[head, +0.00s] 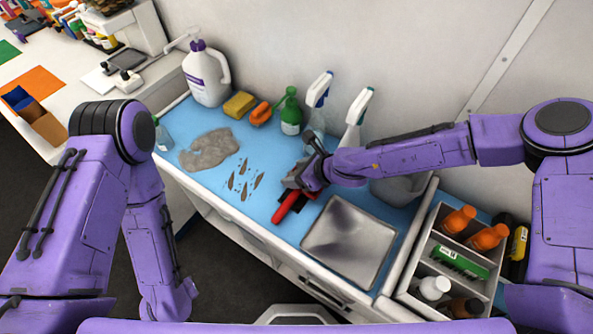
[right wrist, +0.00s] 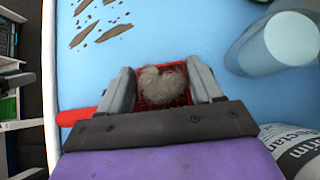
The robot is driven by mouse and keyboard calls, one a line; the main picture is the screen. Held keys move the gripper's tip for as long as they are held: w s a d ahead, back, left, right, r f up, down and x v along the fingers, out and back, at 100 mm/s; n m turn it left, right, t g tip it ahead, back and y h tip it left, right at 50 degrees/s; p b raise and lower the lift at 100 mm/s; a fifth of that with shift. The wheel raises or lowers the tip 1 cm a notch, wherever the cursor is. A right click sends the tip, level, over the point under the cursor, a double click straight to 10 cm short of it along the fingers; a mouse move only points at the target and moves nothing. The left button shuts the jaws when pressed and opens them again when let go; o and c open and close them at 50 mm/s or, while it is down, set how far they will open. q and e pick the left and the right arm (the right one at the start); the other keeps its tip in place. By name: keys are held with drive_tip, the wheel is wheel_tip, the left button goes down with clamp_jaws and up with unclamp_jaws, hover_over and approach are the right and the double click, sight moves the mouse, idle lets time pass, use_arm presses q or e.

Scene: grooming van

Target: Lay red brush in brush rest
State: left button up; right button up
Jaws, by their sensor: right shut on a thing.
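The red brush shows its handle (head: 285,207) in the head view, pointing toward the front edge of the blue counter. My right gripper (head: 299,182) is shut on the brush head. In the right wrist view the red brush head (right wrist: 148,103), with a clump of pale fur on it, sits between the jaws (right wrist: 160,88), and the handle (right wrist: 78,116) sticks out to the left. A dark flat patch shows beside the brush, partly hidden by the gripper; I cannot tell whether it is the brush rest. My left gripper is out of view.
A metal tray (head: 349,243) lies right of the brush. Dark clippings (head: 243,183) and a grey fur heap (head: 209,149) lie to the left. Spray bottles (head: 357,121) stand behind my right gripper. A divided caddy (head: 411,256) with bottles is at the right.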

drive_tip(key=shift+f, duration=0.2)
drive_tip(key=o, duration=0.8)
drive_tip(key=shift+r, duration=0.1)
drive_tip(key=shift+r, duration=0.3)
drive_tip(key=v, duration=1.1)
drive_tip(key=shift+s+d+r+p, duration=0.2)
drive_tip(key=shift+d+r+p, duration=0.05)
drive_tip(key=shift+p, duration=0.2)
